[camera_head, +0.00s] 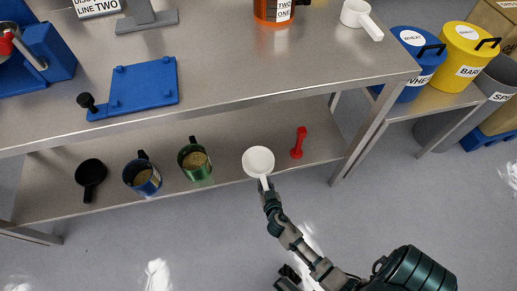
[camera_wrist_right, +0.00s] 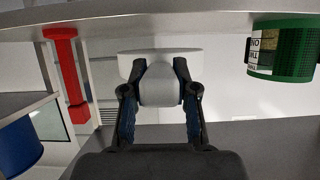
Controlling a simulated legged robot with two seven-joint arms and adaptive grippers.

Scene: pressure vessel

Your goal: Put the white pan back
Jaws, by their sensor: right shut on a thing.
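The white pan (camera_head: 258,160) is at the lower shelf (camera_head: 225,172) of the steel table, near its front edge, with its handle toward me. My right gripper (camera_head: 266,187) is shut on the handle. In the right wrist view the white pan (camera_wrist_right: 160,66) sits between the two fingers (camera_wrist_right: 160,92). I cannot tell whether the pan rests on the shelf or is slightly above it. A second white pan or scoop (camera_head: 355,14) stands on the tabletop at the upper right.
On the lower shelf are a black pan (camera_head: 90,173), a blue mug (camera_head: 142,177), a green mug (camera_head: 194,160) and a red tool (camera_head: 299,143). The tabletop (camera_head: 240,60) edge overhangs the shelf. A blue tray (camera_head: 145,86) lies above; blue (camera_head: 412,80) and yellow (camera_head: 462,55) bins stand right.

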